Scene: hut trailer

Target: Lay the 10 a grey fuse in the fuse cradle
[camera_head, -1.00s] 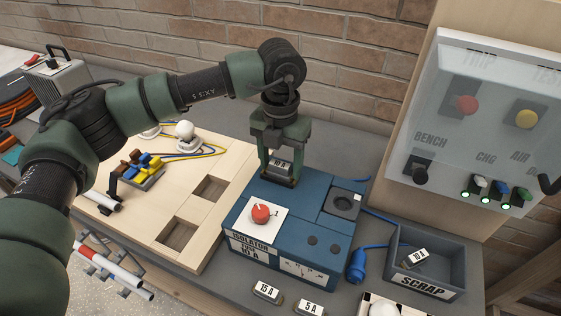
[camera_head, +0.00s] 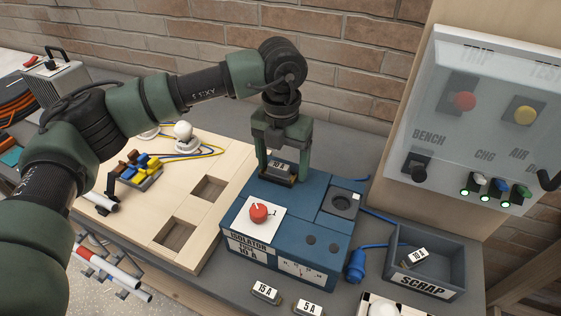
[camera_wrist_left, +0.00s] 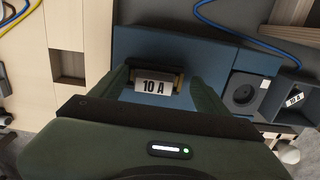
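The grey 10 A fuse (camera_head: 281,167) lies label up at the back of the blue isolator box's top, where the fuse cradle is. The wrist view shows the fuse (camera_wrist_left: 154,86) with a brass-coloured clip at its right end; most of the cradle is hidden under it. My left gripper (camera_head: 280,175) is upright above the box, its fingers on either side of the fuse. In the wrist view the fingers (camera_wrist_left: 160,75) stand apart from the fuse with narrow gaps. My right gripper is not in view.
The isolator box (camera_head: 262,250) carries a red knob (camera_head: 259,212) and a meter. Fuses marked 15 A (camera_head: 265,293) and 5 A (camera_head: 308,309) lie in front. The scrap bin (camera_head: 447,247) holds another 10 A fuse (camera_head: 416,257).

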